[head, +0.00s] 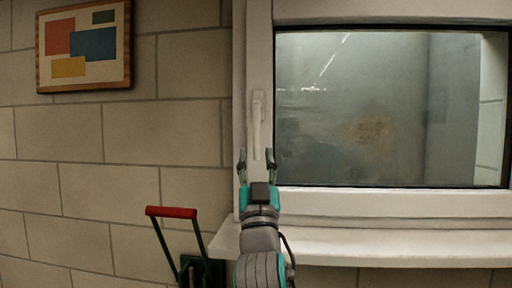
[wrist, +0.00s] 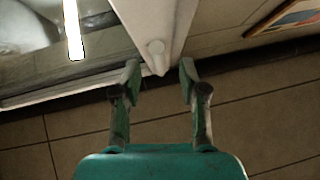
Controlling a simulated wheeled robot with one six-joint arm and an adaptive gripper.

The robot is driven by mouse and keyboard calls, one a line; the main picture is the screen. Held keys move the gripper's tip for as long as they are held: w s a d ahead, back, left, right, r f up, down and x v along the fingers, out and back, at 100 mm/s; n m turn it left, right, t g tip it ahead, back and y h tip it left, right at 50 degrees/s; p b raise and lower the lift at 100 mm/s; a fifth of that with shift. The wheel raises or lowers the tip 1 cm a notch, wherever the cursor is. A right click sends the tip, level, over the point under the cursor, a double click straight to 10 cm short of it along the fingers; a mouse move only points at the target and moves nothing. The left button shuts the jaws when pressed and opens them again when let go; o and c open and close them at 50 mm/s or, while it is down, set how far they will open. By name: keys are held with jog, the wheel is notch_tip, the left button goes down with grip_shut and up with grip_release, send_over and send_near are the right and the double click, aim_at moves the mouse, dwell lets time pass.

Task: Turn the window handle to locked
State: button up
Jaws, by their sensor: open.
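The white window handle (head: 258,112) sits on the left side of the white window frame (head: 262,40). It appears to point straight down. My gripper (head: 257,156) is open in front of the frame, at the handle's lower end, with one finger to either side. In the wrist view my gripper (wrist: 159,70) shows both fingers spread, with the pale handle (wrist: 156,50) lying just beyond and between the fingertips. No contact is visible. I cannot tell the exact depth gap between fingertips and handle.
A white sill (head: 400,246) juts out below the dark, cloudy window pane (head: 360,110). A framed picture (head: 84,46) hangs on the block wall to the left. A red-topped green handle (head: 171,212) of some object stands low on the left. The wall between is bare.

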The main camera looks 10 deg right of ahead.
jog(key=v, duration=0.7)
jog(key=shift+s+f, duration=0.1)
jog(key=shift+s, duration=0.05)
